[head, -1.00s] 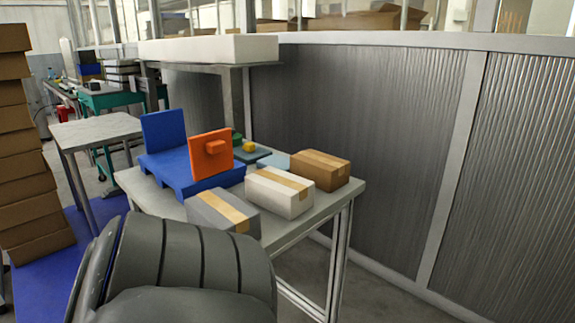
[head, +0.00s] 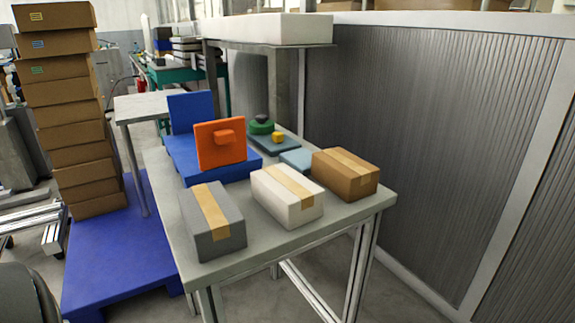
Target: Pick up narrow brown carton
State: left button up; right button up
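The narrow brown carton (head: 345,175) sits on the right side of the grey table, with a strip of tan tape along its top. A white carton (head: 287,196) with tape stands just left of it, and a grey carton (head: 212,222) with tape stands further left at the front. All rest flat on the table top (head: 290,240). Neither of my grippers shows in the head view. A dark rounded part at the bottom left corner is likely my own arm.
A blue stand (head: 190,110) with an orange block (head: 220,146) is behind the cartons. Green and yellow pieces (head: 262,125) lie beside it. Stacked brown boxes (head: 70,120) stand on a blue pallet (head: 120,250) at left. A ribbed grey partition (head: 420,130) runs along the right.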

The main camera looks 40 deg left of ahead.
aim_at(351, 178)
jog(key=i+l+u, duration=0.15)
jog(key=u, duration=0.3)
jog(key=i+l+u, duration=0.1)
jog(key=l+u, duration=0.15)
jog(key=u, duration=0.2)
jog(key=i+l+u, duration=0.1)
jog(key=l+u, duration=0.2)
jog(key=u, duration=0.15)
